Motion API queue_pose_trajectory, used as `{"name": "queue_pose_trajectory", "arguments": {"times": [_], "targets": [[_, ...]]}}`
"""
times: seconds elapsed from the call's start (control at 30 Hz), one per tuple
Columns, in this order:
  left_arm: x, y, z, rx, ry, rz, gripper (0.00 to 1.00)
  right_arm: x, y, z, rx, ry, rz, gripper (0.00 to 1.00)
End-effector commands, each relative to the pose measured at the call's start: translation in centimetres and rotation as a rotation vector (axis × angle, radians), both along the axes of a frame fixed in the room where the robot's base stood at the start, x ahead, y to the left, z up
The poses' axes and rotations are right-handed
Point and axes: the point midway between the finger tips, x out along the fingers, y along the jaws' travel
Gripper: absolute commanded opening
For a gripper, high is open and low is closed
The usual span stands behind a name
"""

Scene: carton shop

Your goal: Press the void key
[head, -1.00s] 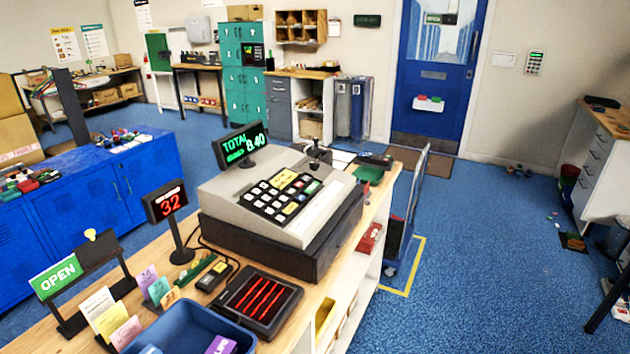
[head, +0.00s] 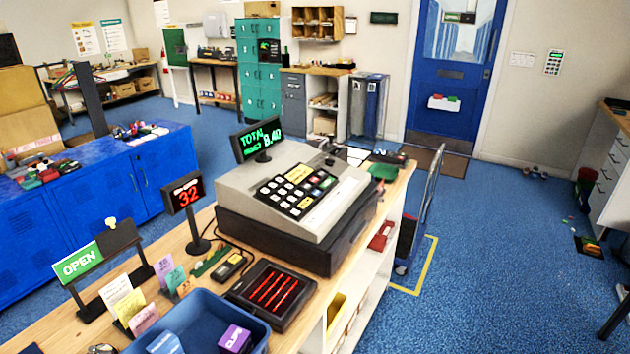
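The cash register (head: 290,205) stands on the wooden counter, in the middle of the head view. Its sloped keypad (head: 297,189) has rows of white keys and a few coloured ones: yellow, red, blue and green. The key labels are too small to read, so I cannot tell which is the void key. The register's display (head: 257,139) reads TOTAL 8.40 in green. Neither of my grippers is in view.
On the counter (head: 215,260) stand a red "32" display (head: 184,195), a black tray with red glowing lines (head: 270,292), a blue bin (head: 205,322) and an OPEN sign (head: 78,263). A cart (head: 424,205) stands right of the counter. Blue floor (head: 490,250) is free on the right.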

Motion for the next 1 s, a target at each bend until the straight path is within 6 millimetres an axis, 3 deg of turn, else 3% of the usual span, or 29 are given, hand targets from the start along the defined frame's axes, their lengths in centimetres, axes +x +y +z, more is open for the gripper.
{"name": "queue_pose_trajectory", "arguments": {"times": [1.0], "targets": [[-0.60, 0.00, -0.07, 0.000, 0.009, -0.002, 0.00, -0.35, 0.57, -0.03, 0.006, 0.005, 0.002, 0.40]]}}
